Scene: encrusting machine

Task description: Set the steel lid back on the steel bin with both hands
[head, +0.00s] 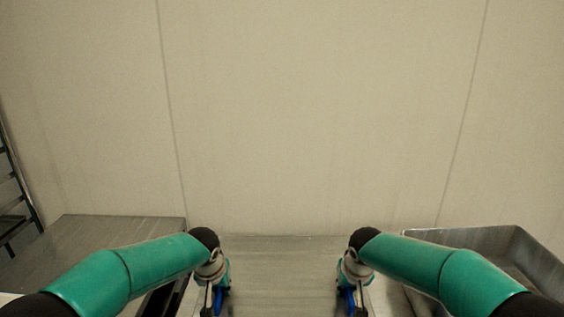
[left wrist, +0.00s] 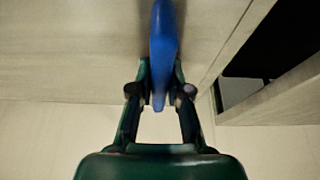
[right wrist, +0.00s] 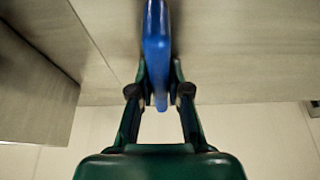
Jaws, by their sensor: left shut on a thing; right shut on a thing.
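The steel lid (head: 282,272) is the flat brushed-metal panel between my two grippers, at the bottom middle of the head view. My left gripper (head: 217,300) is shut on a blue handle (left wrist: 163,45) at the lid's left side. My right gripper (head: 350,300) is shut on a blue handle (right wrist: 157,50) at its right side. The lid looks roughly level. Its near edge is cut off by the frame. I cannot make out the steel bin for certain; anything under the lid is hidden, and I cannot tell whether the lid touches something below.
An open steel container (head: 512,238) with raised walls stands at the right, close to my right arm. A steel tabletop (head: 100,230) lies at the left, with a dark gap beside the lid. A pale panelled wall (head: 320,110) stands behind. A dark rack (head: 15,190) is at the far left.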

